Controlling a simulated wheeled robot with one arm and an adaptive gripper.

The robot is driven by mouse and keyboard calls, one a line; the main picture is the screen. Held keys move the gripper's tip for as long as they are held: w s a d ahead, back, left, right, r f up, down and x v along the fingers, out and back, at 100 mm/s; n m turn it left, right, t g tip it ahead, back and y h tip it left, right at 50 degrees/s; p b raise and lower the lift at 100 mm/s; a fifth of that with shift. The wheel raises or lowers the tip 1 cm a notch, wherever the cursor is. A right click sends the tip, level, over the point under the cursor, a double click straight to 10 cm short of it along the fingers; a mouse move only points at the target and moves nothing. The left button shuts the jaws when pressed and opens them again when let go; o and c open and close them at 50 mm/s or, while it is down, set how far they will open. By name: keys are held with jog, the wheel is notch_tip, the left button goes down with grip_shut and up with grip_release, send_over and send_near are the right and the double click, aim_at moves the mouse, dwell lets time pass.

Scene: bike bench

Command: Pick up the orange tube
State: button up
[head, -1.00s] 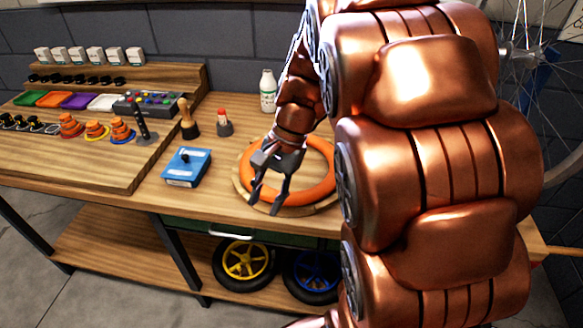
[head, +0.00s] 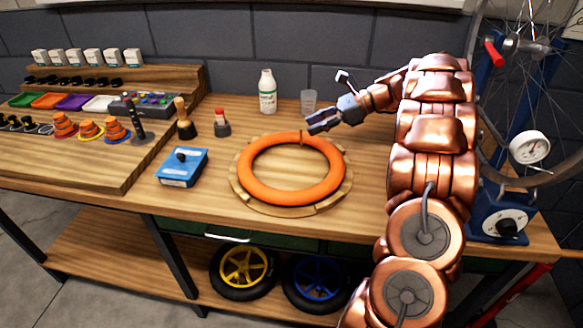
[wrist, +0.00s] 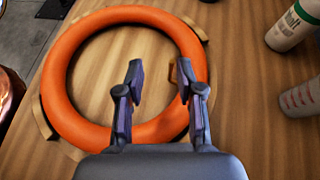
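The orange tube (head: 265,192) is a thick ring lying flat on a round wooden holder (head: 338,196) on the bench, with a small stem at its far side. In the wrist view the tube (wrist: 57,75) fills the left half, and my fingers cover part of its right side. My gripper (head: 328,99) is open and empty, above the bench at the ring's far right edge in the head view. In the wrist view its two fingers (wrist: 160,72) are spread, with bare wood and some of the tube's rim behind them. I see no contact with the tube.
A white bottle (head: 267,93) and a clear cup (head: 308,101) stand behind the ring, near my gripper. A blue box (head: 183,168) and two small upright tools are to the left. A wheel stand with a dial gauge (head: 529,148) is at the right.

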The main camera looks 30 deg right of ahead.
aim_at(301, 132)
jog(key=d, duration=0.2)
jog(key=d+m, duration=0.1)
jog(key=shift+d+f+t, duration=0.1)
jog(key=shift+f+t, duration=0.15)
jog(key=shift+t, duration=0.15)
jog(key=shift+x, duration=1.25)
jog(key=shift+s+x, duration=0.15)
jog(key=shift+x, duration=0.7)
jog(key=shift+s+x, duration=0.15)
jog(key=shift+x, duration=1.75)
grip_shut()
